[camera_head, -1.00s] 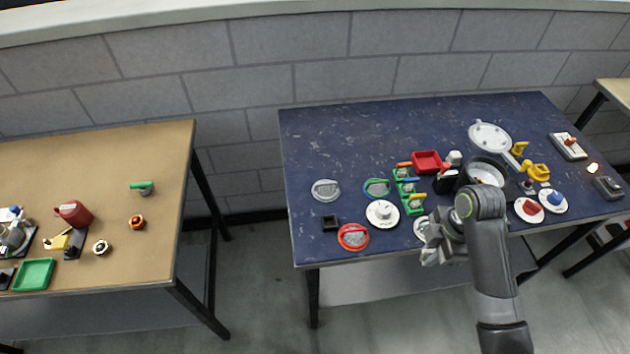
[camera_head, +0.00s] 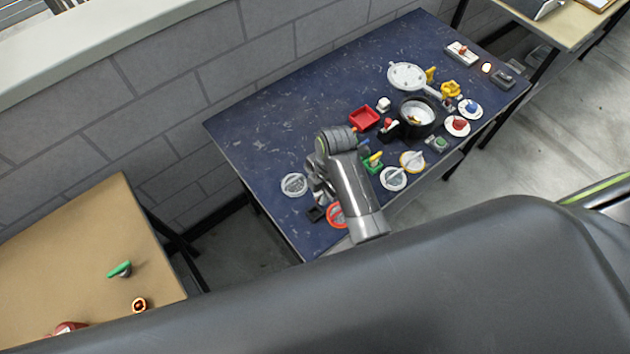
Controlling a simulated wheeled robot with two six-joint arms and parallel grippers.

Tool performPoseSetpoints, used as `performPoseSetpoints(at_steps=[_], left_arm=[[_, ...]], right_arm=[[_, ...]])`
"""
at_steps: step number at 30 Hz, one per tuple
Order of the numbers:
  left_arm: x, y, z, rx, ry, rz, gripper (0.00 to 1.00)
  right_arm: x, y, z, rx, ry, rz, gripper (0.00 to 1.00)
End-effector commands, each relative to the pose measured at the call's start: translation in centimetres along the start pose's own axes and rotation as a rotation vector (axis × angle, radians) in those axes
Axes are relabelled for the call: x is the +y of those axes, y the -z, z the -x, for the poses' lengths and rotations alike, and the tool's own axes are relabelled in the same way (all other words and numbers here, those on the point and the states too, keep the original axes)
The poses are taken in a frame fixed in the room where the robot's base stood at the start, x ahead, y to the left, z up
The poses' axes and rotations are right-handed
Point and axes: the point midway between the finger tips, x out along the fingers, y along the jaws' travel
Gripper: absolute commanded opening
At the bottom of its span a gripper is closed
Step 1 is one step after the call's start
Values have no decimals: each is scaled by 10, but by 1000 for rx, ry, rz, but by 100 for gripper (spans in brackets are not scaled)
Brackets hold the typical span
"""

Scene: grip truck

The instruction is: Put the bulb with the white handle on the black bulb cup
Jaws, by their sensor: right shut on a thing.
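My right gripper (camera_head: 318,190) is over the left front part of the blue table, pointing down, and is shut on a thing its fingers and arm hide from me. A small black square piece (camera_head: 316,214), perhaps the black bulb cup, lies just below the gripper in the picture, partly covered. I cannot tell whether the gripper or its load touches it. I cannot make out the bulb with the white handle. A small lit bulb (camera_head: 487,68) glows at the far right of the table. My left gripper is not in view.
A grey disc (camera_head: 293,185) and a red-rimmed disc (camera_head: 337,214) lie close to the gripper. Pale discs (camera_head: 393,179), a black pot (camera_head: 418,118) and a red tray (camera_head: 364,118) stand to the right. The table's back left is clear.

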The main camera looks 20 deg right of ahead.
Motion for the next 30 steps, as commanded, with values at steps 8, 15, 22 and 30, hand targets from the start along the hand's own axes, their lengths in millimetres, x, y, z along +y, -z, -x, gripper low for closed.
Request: performPoseSetpoints(at_steps=[8,15,22,30], left_arm=[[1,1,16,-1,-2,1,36],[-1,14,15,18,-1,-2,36],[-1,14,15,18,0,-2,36],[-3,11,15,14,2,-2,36]], right_arm=[[3,19,2,-3,11,55,0],[2,15,-19,-3,13,54,0],[2,13,-38,-3,12,53,0],[3,12,-44,-3,10,53,0]])
